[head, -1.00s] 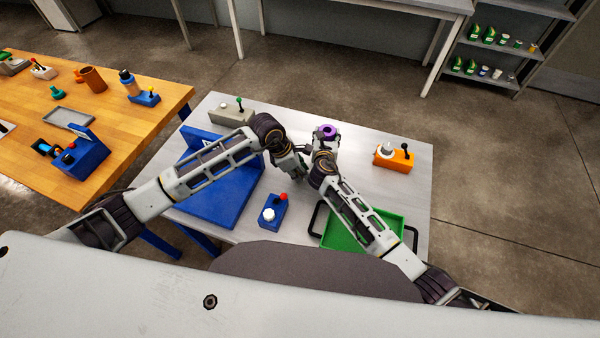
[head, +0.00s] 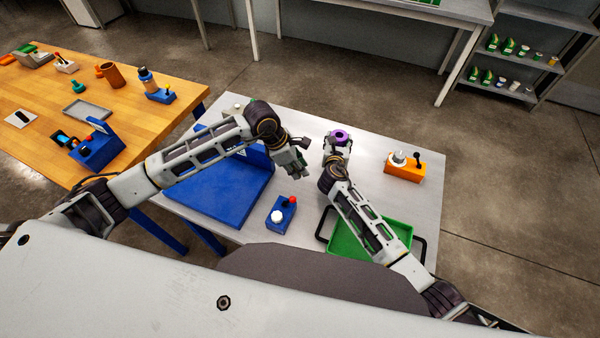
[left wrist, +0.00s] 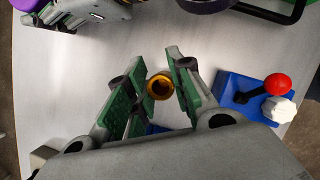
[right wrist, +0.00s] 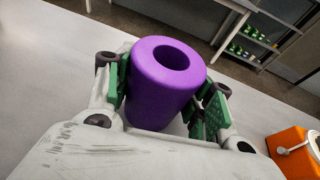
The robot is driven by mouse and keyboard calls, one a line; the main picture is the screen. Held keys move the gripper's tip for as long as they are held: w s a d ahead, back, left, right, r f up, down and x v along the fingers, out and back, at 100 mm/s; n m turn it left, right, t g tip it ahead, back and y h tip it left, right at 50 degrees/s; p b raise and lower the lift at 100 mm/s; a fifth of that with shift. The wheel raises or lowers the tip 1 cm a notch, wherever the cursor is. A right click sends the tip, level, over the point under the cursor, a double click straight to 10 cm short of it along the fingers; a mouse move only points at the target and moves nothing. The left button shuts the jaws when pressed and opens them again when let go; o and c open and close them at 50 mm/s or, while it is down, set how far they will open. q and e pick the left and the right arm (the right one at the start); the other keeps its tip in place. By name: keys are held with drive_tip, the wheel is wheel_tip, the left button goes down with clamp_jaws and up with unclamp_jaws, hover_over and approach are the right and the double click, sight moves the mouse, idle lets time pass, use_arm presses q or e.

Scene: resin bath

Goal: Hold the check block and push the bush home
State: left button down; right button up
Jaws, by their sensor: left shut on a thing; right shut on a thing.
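The purple check block (right wrist: 160,85) is a thick cylinder with a round hole in its top. My right gripper (right wrist: 170,95) is shut around its sides; the block (head: 340,136) also shows in the head view, above the grey table. My left gripper (left wrist: 150,85) is shut on the brass-coloured bush (left wrist: 160,86), a small ring seen end-on between its green pads. In the head view my left gripper (head: 298,168) is to the left of the block, apart from it. The bush cannot be made out there.
On the grey table are a blue tray-like fixture (head: 215,195), a blue box with red and white knobs (head: 281,213), a green tray (head: 345,243) with black handles and an orange box (head: 404,172) with a lever. A wooden table (head: 130,120) with several items stands left.

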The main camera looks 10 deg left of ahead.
use_arm(q)
wheel_tip(320, 180, up, 10)
drive_tip(key=shift+f, duration=0.1)
idle(0.4)
idle(0.5)
drive_tip(key=w+d+r+m, duration=0.1)
drive_tip(key=w+d+r, duration=0.3)
drive_tip(key=d+r, duration=0.25)
drive_tip(key=w+d+r, duration=0.4)
drive_tip(key=d+r, duration=0.1)
drive_tip(key=d, duration=0.3)
drive_tip(key=w+a+f+n+t+y, duration=0.2)
drive_tip(key=w+a+f+n, duration=0.1)
drive_tip(key=w+f+n, duration=0.5)
drive_tip(key=shift+w+a+n+t, duration=0.2)
drive_tip(key=shift+w+n+t, duration=0.1)
drive_tip(key=shift+w+n, duration=0.75)
